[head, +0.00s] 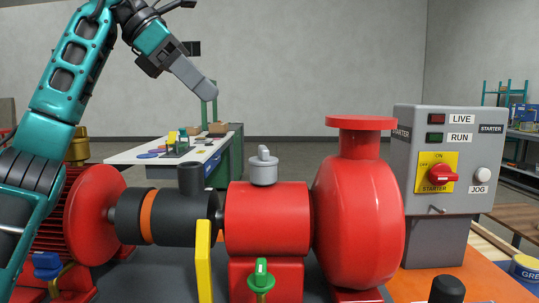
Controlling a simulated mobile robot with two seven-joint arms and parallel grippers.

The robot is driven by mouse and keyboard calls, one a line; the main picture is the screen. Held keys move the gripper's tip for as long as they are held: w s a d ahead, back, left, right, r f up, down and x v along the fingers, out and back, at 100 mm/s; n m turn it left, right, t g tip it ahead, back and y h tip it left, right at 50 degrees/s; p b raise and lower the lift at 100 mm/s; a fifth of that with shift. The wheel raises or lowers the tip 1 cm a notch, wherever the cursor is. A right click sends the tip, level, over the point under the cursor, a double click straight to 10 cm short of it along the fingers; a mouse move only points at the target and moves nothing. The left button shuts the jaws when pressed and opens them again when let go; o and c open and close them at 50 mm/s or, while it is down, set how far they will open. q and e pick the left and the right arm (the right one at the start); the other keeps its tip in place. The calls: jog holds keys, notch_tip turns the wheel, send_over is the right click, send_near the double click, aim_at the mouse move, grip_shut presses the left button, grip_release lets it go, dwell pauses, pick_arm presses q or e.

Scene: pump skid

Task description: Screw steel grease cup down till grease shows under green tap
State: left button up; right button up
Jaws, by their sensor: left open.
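The steel grease cup (264,170) is a grey cap with a raised grip on its top. It stands upright on the red bearing housing (266,218), in the middle of the head view. The green tap (261,278) is on the front of the red block below that housing. I cannot make out any grease at the tap. My left gripper (207,88) is above and to the left of the cup, clear of it and pointing down to the right. It is open, with nothing seen in it. My right gripper is not in view.
The red pump casing (362,215) rises close right of the cup. A black upright stub (190,178) and a yellow bar (204,262) stand left. A blue tap (48,266) is lower left. The grey starter box (446,160) stands right. Space above the cup is free.

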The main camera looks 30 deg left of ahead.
aim_at(264, 146)
pick_arm(q)
jog(key=b+x, duration=0.4)
jog(key=x, duration=0.7)
jog(key=shift+w+f, duration=0.1)
jog(key=shift+f, duration=0.3)
jog(key=shift+w+d+f, duration=0.25)
jog(key=shift+d+f, duration=0.1)
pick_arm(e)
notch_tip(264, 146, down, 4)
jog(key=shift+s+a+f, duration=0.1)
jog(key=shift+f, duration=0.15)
pick_arm(q)
jog(key=shift+c, duration=0.4)
